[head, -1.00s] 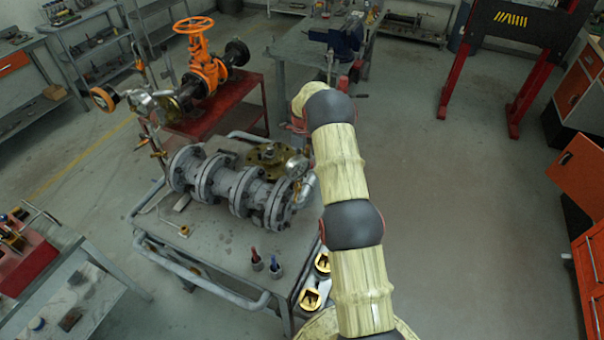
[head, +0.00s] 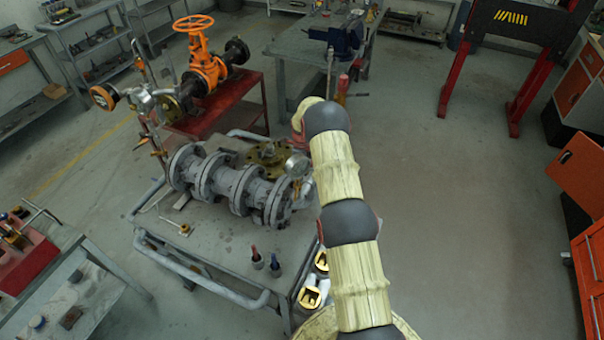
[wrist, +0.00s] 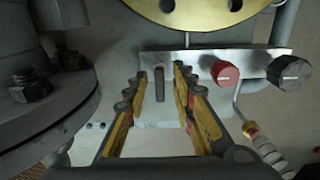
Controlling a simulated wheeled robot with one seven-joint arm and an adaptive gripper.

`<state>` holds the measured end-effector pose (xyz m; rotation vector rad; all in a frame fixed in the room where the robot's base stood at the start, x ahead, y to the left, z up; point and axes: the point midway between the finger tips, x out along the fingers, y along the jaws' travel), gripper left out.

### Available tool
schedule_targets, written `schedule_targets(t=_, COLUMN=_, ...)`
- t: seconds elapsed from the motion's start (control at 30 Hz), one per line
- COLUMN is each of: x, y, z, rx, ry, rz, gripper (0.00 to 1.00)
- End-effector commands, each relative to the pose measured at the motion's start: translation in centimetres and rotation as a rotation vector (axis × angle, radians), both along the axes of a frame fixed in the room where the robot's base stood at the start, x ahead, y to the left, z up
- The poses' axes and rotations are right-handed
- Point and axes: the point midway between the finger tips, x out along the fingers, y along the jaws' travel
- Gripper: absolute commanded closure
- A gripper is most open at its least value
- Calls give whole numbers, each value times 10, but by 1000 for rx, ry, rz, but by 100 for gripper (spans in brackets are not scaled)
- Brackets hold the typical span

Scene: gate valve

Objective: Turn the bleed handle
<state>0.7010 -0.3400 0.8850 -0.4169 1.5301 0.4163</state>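In the wrist view, my gripper (wrist: 160,77) is open, its two yellow-and-black fingers apart. A small grey upright bar or slot (wrist: 160,86) shows between the fingertips, on a metal plate (wrist: 205,62); I cannot tell whether it is the bleed handle. No contact with the fingers is visible. A red knob (wrist: 226,73) and a black knob (wrist: 289,70) sit on the plate right of the fingers. In the head view, my arm reaches to the right end of the grey flanged pipe (head: 228,188); my gripper is hidden there.
In the wrist view, a bolted grey flange (wrist: 45,95) is close on the left and a brass flange (wrist: 205,12) lies ahead. In the head view, a gauge (head: 297,165) stands by the pipe on the cart (head: 215,245). An orange valve (head: 205,66) stands behind.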

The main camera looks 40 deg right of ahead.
Motion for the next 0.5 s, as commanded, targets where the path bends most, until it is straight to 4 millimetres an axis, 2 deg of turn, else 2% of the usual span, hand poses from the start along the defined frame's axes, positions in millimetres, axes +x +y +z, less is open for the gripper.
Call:
schedule_targets(t=0.4, x=0, y=0, z=0, rx=1, ry=1, rz=0, gripper=100)
schedule_targets(t=0.5, x=0, y=0, z=0, rx=1, ry=1, rz=0, gripper=100)
